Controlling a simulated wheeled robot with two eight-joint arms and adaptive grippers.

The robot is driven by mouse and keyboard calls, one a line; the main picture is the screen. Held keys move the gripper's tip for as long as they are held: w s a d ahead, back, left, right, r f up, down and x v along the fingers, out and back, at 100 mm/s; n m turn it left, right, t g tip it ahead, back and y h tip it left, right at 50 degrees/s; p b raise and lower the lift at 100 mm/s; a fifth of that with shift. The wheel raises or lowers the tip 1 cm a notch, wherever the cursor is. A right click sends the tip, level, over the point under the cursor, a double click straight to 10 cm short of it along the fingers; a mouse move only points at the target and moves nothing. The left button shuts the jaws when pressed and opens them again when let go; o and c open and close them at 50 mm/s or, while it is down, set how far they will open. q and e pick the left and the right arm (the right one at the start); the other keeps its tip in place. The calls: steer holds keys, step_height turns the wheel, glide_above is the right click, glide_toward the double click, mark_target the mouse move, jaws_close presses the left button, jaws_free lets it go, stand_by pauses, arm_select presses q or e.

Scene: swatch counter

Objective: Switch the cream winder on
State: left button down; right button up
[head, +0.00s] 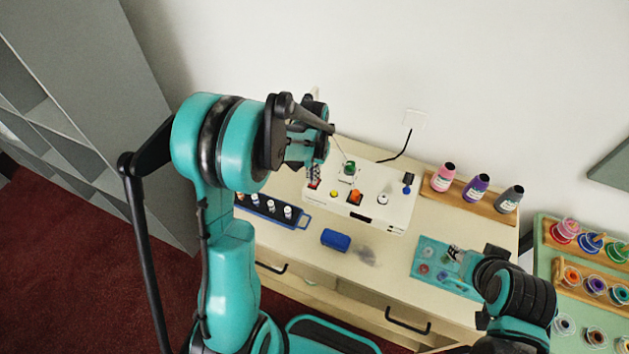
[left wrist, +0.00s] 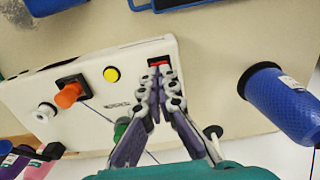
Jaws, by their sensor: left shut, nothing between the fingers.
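The cream winder (head: 372,208) stands at the back of the counter; its white top also shows in the left wrist view (left wrist: 60,118). In the head view the left gripper (head: 313,176) is over the winder's left end. My right gripper (head: 456,253) is over a teal tray, its fingers too small to judge.
The teal tray (head: 422,262) lies at the front right. A blue box (head: 336,240) and a dark blue rack of small bottles (head: 270,218) are in front of the winder. Three bottles stand on a wooden rack (head: 449,198). A blue ribbed object (left wrist: 283,103) stands near my left fingers.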

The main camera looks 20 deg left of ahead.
arm_select(q)
steer(key=shift+f+b, duration=0.65)
steer(key=shift+f, duration=0.15)
steer(key=shift+r, duration=0.1)
steer(key=shift+r+p, duration=2.3)
steer(key=shift+r, duration=1.15)
steer(key=s+d+t+b, duration=0.3)
steer(key=s+b, duration=0.3)
steer(key=s, duration=0.2)
steer(key=s+d+t+b, duration=0.3)
steer(key=s+t+b, duration=0.1)
steer(key=s+b, duration=0.3)
steer(key=shift+s+d+r, duration=0.15)
steer(key=shift+s+r, duration=0.05)
steer(key=shift+s, duration=0.3)
